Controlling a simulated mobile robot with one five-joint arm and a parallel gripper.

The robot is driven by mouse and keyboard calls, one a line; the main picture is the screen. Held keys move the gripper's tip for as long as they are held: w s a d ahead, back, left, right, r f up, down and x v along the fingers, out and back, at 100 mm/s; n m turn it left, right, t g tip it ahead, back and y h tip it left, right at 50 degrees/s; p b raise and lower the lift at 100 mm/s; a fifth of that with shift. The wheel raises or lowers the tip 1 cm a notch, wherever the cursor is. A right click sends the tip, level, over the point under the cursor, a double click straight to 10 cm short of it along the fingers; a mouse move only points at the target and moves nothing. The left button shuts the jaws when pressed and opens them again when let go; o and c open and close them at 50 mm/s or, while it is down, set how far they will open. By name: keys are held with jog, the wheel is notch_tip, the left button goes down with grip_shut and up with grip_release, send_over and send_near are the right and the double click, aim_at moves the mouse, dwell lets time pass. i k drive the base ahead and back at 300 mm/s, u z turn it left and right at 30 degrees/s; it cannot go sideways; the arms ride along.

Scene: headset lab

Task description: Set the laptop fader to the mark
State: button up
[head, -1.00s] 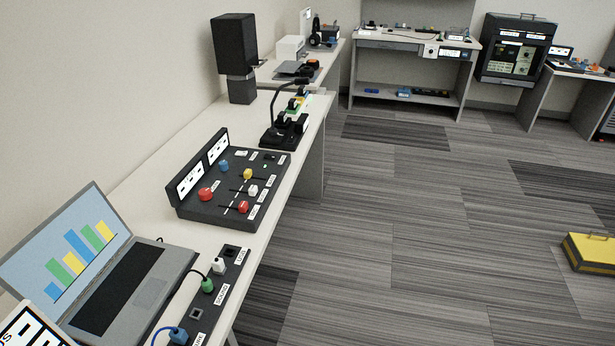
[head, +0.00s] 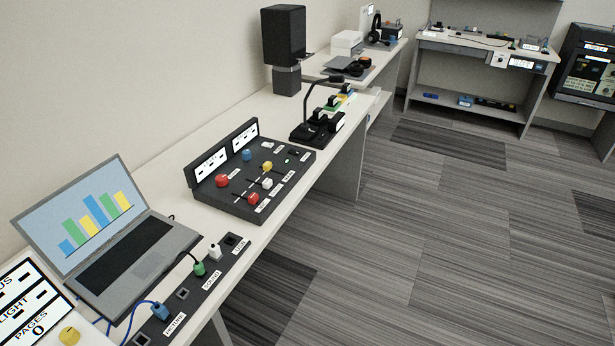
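A dark control console (head: 232,197) sits on the long white desk in the head view, with two white display panels along its back. Three slider caps show on it: a yellow cap (head: 266,166), a white cap (head: 267,183) and a red cap (head: 253,198), each at a slot with pale marks. The small labels beside them are too small to read, so I cannot tell which one is the laptop fader. A red knob (head: 221,180) and a blue knob (head: 247,155) are also on the console. My gripper is not in view.
An open laptop (head: 135,256) stands left of the console. A black socket strip (head: 224,258) with plugs and cables runs along the desk's front edge. A black lamp-like stand (head: 310,132) and a speaker (head: 283,38) are behind the console. The carpeted floor (head: 420,240) to the right is clear.

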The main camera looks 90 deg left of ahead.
aim_at(268, 183)
jog(key=u, duration=0.05)
jog(key=i, duration=0.45)
jog(key=u, duration=4.6)
jog(key=k, duration=0.25)
